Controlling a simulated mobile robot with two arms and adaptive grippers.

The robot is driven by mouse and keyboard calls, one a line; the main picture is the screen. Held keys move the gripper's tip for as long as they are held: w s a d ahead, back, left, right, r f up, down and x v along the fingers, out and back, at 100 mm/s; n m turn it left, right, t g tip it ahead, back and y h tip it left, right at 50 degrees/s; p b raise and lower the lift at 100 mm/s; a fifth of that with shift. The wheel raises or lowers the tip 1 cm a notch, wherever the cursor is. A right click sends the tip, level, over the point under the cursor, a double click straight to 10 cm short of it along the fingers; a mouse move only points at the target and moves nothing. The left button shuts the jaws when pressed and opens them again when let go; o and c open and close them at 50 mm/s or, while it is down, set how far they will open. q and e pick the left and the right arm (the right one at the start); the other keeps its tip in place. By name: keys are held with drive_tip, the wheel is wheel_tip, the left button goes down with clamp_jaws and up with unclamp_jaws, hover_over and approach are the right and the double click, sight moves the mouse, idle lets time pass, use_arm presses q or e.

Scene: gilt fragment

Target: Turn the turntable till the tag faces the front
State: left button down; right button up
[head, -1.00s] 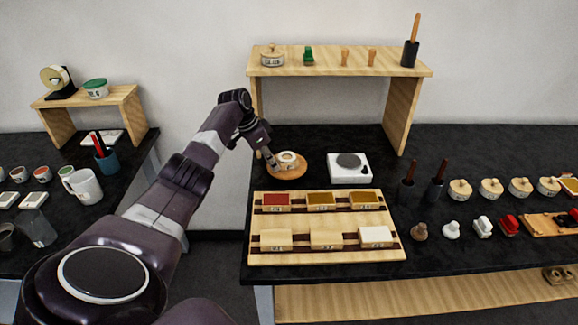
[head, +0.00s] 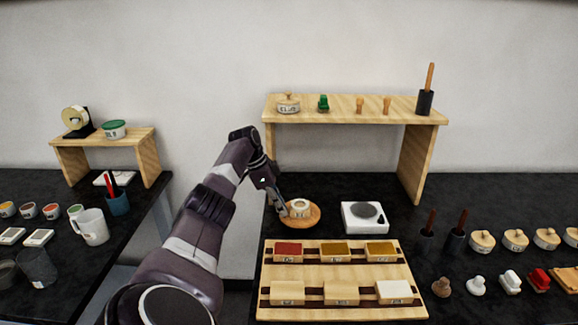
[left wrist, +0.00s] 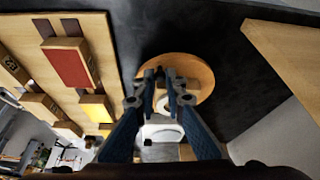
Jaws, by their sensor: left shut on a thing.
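The turntable (head: 314,219) is a round wooden disc on the black bench, left of the white scale. A small cream, round-topped pot (head: 300,206) stands on it; I cannot make out clearly which way its tag faces. My left gripper (head: 284,213) reaches down at the turntable's left side and is shut on it, beside the pot. In the left wrist view the fingers (left wrist: 167,76) are over the disc (left wrist: 202,76) and partly hide the pot; the exact contact is hidden. My right gripper is not in view.
A white scale (head: 365,216) stands close on the right. A wooden rack (head: 340,302) with several small blocks lies in front. A wooden shelf (head: 355,112) stands behind, with a pot and tools on top. Dark bench top is free between turntable and shelf.

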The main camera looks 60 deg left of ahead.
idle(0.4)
use_arm(q)
drive_tip(key=c, duration=2)
unclamp_jaws()
drive_tip(key=shift+w, duration=0.1)
drive_tip(key=shift+r, duration=0.1)
drive_tip(key=v, duration=1.2)
